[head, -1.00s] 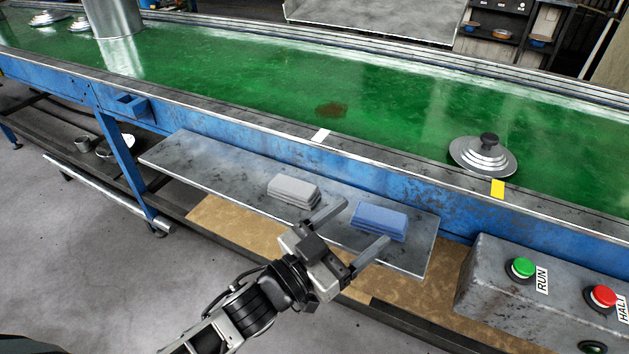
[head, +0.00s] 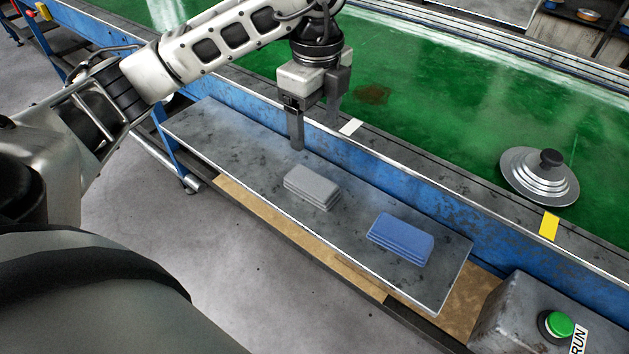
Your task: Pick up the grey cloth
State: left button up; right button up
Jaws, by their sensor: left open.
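The grey cloth (head: 312,187) is folded into a neat stack and lies on the metal shelf (head: 232,143) in front of the conveyor. My left gripper (head: 315,136) points down above the back part of the shelf, behind the grey cloth in the picture. Its two fingers are apart with nothing between them, and it does not touch the cloth. A folded blue cloth (head: 400,239) lies on the same shelf, to the right of the grey one. My right gripper does not show.
The green conveyor belt (head: 440,120) runs behind the shelf, with a blue side rail. A stepped metal lid (head: 540,176) with a black knob sits on it. A grey control box (head: 510,315) with a green button stands at the lower right.

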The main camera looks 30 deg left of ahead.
pick_arm(q)
send_over(312, 180)
jog(key=f, duration=0.8)
jog(key=shift+w+d+p, duration=0.1)
jog(key=shift+d+p, duration=0.25)
jog(key=f, duration=0.3)
jog(key=f+p, duration=0.1)
jog(key=shift+a+f, duration=0.15)
jog(key=shift+a, duration=0.2)
jog(key=shift+f, duration=0.55)
jog(key=c, duration=1.1)
